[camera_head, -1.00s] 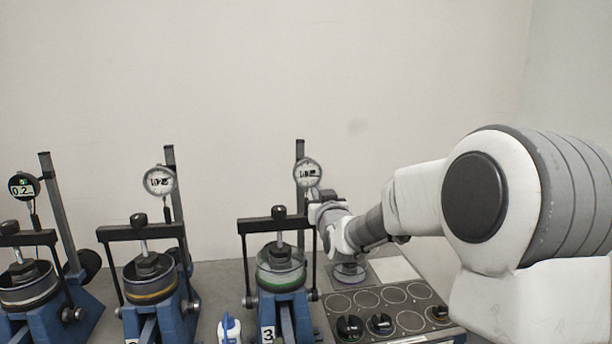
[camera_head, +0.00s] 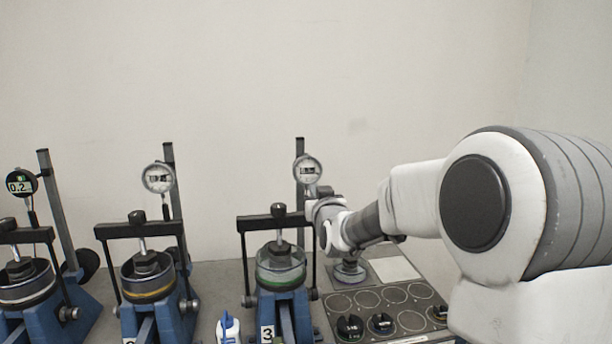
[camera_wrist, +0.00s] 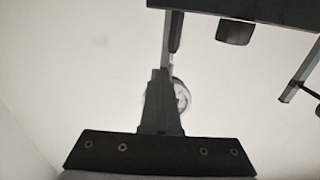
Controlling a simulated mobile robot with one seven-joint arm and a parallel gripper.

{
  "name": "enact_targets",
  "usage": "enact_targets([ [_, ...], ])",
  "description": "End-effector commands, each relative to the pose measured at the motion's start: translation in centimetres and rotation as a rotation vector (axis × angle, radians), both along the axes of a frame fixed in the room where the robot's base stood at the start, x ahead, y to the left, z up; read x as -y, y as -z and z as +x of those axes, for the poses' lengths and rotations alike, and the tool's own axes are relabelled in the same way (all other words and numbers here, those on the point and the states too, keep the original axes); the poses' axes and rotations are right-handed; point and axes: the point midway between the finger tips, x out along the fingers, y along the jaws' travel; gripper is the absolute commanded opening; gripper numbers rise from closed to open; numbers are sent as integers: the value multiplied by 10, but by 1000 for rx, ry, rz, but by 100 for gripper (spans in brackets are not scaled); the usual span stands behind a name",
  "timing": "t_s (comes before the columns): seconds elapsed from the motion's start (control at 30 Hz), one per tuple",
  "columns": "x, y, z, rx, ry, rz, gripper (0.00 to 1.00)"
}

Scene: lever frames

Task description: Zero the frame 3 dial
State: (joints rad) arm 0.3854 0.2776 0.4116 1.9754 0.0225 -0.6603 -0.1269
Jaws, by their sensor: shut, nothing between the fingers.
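Frame 3 (camera_head: 284,300), blue with a "3" label and a green-banded cup, stands in the middle of the head view. Its round dial (camera_head: 307,170) has a pale face with a small display, too small to read surely, and sits on a grey post. My gripper (camera_head: 318,191) is just below and right of the dial; I cannot tell whether it touches. In the wrist view my shut, empty fingers (camera_wrist: 160,76) cover the left part of the dial (camera_wrist: 182,95).
Two similar frames stand left, with dials (camera_head: 158,178) and (camera_head: 21,182). Frame 3's black crossbar (camera_head: 262,223) is beside my gripper. A panel with round spots (camera_head: 385,308) and a small cup (camera_head: 349,272) lie beneath my arm. A blue-white bottle (camera_head: 228,329) stands in front.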

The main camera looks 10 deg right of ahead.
Motion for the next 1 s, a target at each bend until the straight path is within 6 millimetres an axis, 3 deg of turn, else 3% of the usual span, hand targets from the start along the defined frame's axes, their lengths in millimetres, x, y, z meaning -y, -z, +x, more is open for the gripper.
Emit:
enact_targets([
  [1.0,-16,-4,0,15,-3,-1,0],
])
